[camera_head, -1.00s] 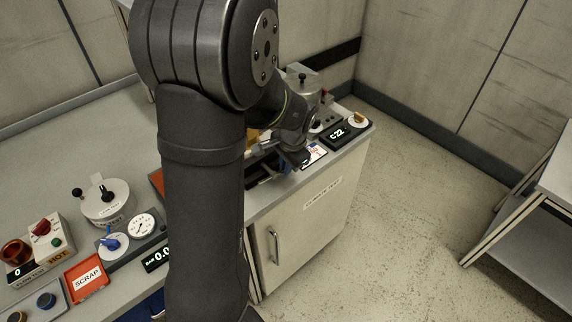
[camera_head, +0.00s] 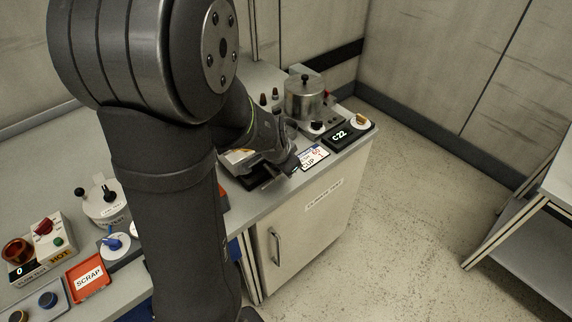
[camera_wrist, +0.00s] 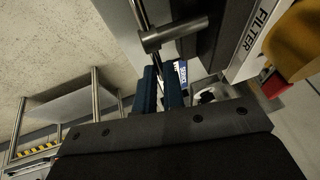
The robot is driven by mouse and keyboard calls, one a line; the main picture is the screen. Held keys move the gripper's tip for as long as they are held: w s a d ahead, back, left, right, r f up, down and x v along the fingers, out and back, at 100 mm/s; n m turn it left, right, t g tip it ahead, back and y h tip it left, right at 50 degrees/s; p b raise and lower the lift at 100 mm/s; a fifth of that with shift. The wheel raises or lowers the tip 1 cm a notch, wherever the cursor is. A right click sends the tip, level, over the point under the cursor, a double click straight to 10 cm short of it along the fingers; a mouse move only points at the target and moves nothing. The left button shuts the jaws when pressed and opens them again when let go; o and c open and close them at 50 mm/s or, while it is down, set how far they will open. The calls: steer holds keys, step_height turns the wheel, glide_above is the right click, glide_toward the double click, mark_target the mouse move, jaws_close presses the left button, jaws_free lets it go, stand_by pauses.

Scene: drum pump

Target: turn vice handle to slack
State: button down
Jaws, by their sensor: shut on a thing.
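My gripper (camera_head: 284,168) is low at the front edge of the bench, beside a dark vice-like block (camera_head: 256,181). In the wrist view, its two dark blue fingers (camera_wrist: 159,90) are close together around a thin metal rod, the vice handle (camera_wrist: 158,66). A thicker metal cylinder (camera_wrist: 174,34) crosses just above the fingertips, and a dark block stands beside it. In the head view my arm hides much of the vice, and the handle's angle is hard to tell.
A metal pot (camera_head: 303,100), a "C22" display (camera_head: 342,135) and a "CUP" label (camera_head: 312,158) are right of my gripper. A red SCRAP tray (camera_head: 88,277) is at left. A "FILTER" label (camera_wrist: 258,28) is close by. Open floor (camera_head: 400,220) lies in front of the cabinet.

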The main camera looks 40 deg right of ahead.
stand_by(0.3)
steer(key=c, duration=1.5)
jaws_free()
steer(key=shift+r, duration=0.2)
steer(key=v, duration=1.7)
steer(key=shift+s+a, duration=0.1)
steer(key=shift+a, duration=0.05)
